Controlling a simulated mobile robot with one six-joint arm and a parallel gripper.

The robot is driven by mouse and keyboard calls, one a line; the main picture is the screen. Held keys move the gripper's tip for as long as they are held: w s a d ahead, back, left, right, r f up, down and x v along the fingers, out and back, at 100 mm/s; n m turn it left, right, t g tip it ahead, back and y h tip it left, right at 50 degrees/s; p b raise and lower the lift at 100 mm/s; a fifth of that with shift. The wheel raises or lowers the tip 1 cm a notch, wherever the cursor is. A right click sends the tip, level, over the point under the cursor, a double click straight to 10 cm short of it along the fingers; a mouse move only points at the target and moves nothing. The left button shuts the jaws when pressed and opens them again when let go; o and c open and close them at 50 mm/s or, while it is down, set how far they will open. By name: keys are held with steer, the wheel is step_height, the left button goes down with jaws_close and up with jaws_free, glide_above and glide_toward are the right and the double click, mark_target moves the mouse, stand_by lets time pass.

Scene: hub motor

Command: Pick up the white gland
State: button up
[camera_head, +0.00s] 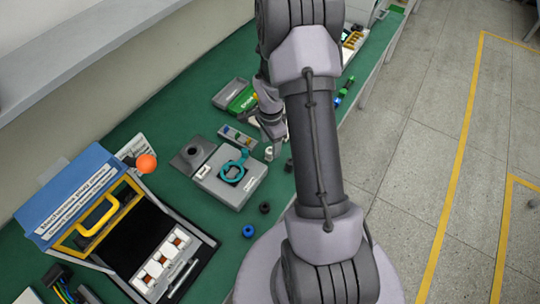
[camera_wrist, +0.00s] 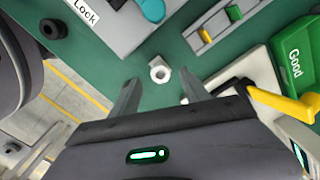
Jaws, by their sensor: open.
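The white gland (camera_wrist: 160,72) stands on the green table in the wrist view, a small nut-shaped piece with a round hole in its top. In the head view a small white piece (camera_head: 268,154) that looks like it is on the table just below my gripper (camera_head: 270,134). In the wrist view my gripper (camera_wrist: 159,84) is open, with its two fingers apart. The gland shows between and slightly beyond the fingertips, and neither finger appears to touch it. Nothing is held.
A grey box (camera_head: 218,190) with a teal ring (camera_head: 233,168) lies left of the gland. Black pieces (camera_head: 264,208) and a blue ring (camera_head: 248,231) lie nearer. A sorting tray (camera_wrist: 225,22) and green "Good" bin (camera_wrist: 302,60) are close by. An open blue-lidded case (camera_head: 75,190) stands at left.

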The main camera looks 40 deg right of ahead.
mark_target(270, 150)
step_height(270, 150, down, 3)
steer(key=shift+w+r, duration=0.1)
steer(key=shift+r, duration=0.15)
steer(key=shift+c, duration=0.6)
jaws_close()
step_height(270, 150, up, 10)
steer(key=p, duration=0.2)
steer(key=shift+p, duration=0.35)
